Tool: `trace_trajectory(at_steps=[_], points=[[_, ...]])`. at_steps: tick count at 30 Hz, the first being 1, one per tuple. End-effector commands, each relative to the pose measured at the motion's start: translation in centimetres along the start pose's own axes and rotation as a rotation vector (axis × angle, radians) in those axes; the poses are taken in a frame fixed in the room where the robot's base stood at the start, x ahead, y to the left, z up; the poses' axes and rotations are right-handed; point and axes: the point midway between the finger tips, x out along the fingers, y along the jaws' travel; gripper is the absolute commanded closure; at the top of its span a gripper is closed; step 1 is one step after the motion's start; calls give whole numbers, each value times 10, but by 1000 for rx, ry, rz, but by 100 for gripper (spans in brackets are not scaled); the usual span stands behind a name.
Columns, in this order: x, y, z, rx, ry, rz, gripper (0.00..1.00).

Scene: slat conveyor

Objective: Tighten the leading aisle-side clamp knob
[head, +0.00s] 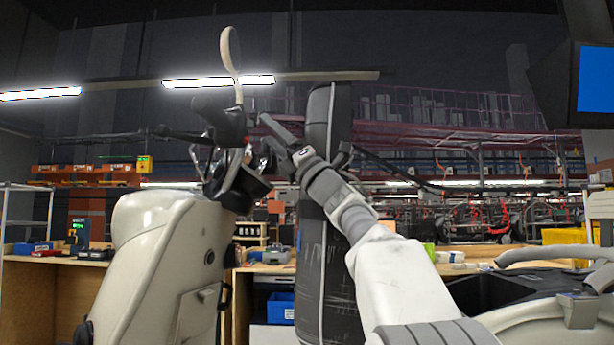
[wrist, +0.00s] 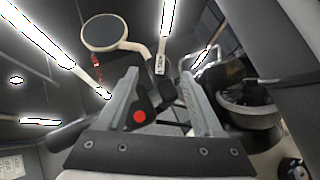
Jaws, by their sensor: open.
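I cannot make out a clamp knob in either view. A cream scooter (head: 155,255) stands left of centre in the head view, with a round mirror (head: 230,52) above its handlebar. My gripper (head: 268,140) is raised at the handlebar, just right of the scooter's front end. In the wrist view my gripper (wrist: 160,82) has its two grey fingers apart, with nothing held between them. A red round button (wrist: 140,117) on a black housing shows by the left finger. The mirror (wrist: 104,33) is beyond the fingers at upper left. I cannot tell whether the fingers touch the handlebar.
A dark wrapped column (head: 325,245) stands behind my arm. Another cream body with a tubular rail (head: 555,252) is at the right edge. Benches with a blue bin (head: 280,307) and tools are behind. A blue screen (head: 596,80) hangs upper right.

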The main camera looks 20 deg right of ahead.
Motion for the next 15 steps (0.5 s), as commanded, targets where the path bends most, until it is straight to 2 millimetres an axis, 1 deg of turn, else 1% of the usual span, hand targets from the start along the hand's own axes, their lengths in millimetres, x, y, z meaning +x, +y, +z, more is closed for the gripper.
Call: trace_trajectory(at_steps=[1,15], points=[[-11,-1,-1,-1,-1,-2,32],[-92,0,0,-1,-2,-2,32]])
